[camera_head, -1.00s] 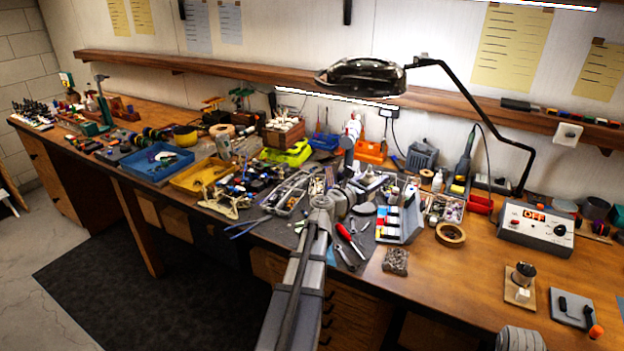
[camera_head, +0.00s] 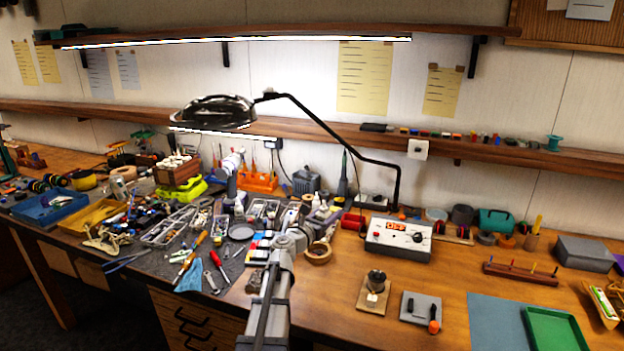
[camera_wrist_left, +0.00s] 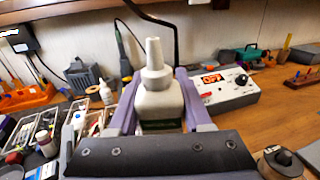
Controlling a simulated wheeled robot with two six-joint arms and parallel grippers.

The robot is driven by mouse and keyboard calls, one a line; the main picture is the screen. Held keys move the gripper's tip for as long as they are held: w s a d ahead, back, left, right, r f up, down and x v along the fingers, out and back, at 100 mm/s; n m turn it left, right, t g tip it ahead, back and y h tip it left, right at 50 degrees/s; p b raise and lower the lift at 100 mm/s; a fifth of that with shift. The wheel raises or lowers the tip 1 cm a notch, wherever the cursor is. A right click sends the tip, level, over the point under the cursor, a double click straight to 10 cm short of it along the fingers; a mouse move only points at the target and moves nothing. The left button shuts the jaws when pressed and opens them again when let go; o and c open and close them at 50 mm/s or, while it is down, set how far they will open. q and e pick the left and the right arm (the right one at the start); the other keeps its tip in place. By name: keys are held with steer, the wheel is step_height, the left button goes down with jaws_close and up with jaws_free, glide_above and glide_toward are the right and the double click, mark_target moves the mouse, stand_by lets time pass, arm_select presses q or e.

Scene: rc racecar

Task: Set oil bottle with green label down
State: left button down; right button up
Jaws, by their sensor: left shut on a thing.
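In the wrist view the oil bottle (camera_wrist_left: 158,98) is whitish with a pale tapered nozzle and stands nearly upright in my grip. Only a thin green edge of its label shows; the lower part is hidden behind my dark gripper body. The purple-grey fingers of my left gripper (camera_wrist_left: 157,103) are shut on it from both sides. In the head view my left gripper (camera_head: 304,231) is over the bench, beside the small-bottle rack (camera_head: 262,247) and near the tape roll (camera_head: 318,253). The held bottle is hard to make out there. My right gripper is not in view.
The control box with an "OFF" display (camera_head: 397,238) stands right of my gripper. A lamp arm (camera_head: 340,134) arches above. Tools and trays crowd the left. A small can on a wooden plate (camera_head: 375,283) stands ahead of the box. Bare wood (camera_head: 325,300) lies right of my arm.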

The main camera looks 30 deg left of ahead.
arm_select(q)
steer(key=w+a+f+n+y+b, duration=0.2)
steer(key=w+a+f+n+y, duration=0.1)
steer(key=a, duration=0.4)
steer(key=shift+w+f+g+y, duration=0.3)
steer(key=shift+w+y, duration=0.6)
steer(key=shift+w, duration=0.25)
steer(key=shift+a+b, duration=0.1)
steer(key=shift+b, duration=0.2)
step_height(320, 180, down, 10)
steer(key=b, duration=1)
steer(key=shift+f, duration=0.1)
steer(key=shift+c, duration=1.7)
jaws_free()
